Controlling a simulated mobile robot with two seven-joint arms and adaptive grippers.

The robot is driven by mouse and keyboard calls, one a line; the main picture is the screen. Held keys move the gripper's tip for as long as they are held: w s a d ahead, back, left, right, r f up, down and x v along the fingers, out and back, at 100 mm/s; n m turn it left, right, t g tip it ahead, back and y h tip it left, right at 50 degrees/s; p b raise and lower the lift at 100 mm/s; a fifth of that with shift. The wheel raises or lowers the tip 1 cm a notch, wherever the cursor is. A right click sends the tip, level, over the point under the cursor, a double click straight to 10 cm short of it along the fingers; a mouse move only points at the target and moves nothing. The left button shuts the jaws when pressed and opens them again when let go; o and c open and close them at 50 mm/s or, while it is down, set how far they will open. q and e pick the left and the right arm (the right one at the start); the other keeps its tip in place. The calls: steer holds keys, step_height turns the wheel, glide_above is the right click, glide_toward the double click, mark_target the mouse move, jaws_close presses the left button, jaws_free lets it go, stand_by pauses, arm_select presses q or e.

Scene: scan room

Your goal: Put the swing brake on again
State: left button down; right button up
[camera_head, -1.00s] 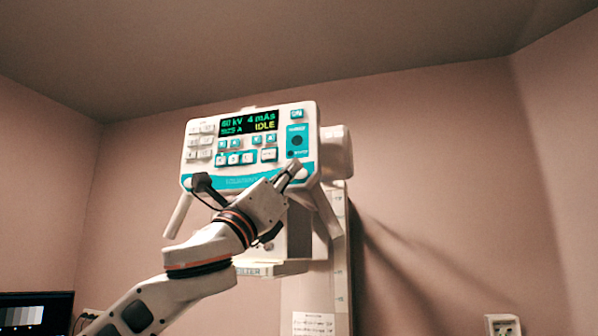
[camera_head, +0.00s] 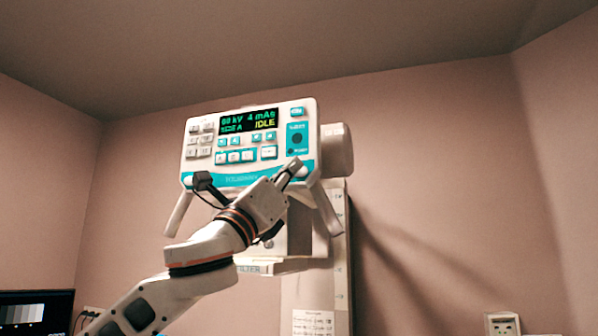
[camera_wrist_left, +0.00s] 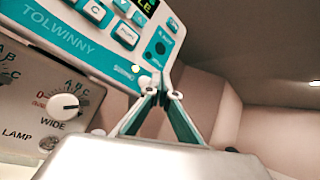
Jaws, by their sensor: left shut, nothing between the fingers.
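I cannot tell which control is the swing brake. My left gripper (camera_head: 296,164) is shut and empty, its tips at the panel's lower right corner. In the left wrist view the shut fingertips (camera_wrist_left: 160,88) are close to a small pale round part (camera_wrist_left: 144,82) on the panel's lower edge. I cannot tell whether the tips touch. My right gripper is not in view.
A box with a knob marked WIDE (camera_wrist_left: 65,106) and a LAMP switch (camera_wrist_left: 47,143) is below the panel. The column (camera_head: 340,260) stands behind. A monitor (camera_head: 36,312) is at lower left and a wall socket (camera_head: 503,324) at lower right. The right side is free.

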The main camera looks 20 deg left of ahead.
arm_select(q)
steer(key=shift+w, duration=0.2)
stand_by(0.4)
steer(key=shift+w, duration=0.25)
steer(key=shift+w+p, duration=0.4)
steer(key=shift+p, duration=0.05)
stand_by(0.6)
steer(key=shift+s, duration=0.85)
steer(key=s, duration=0.5)
steer(key=shift+a, duration=0.1)
stand_by(0.4)
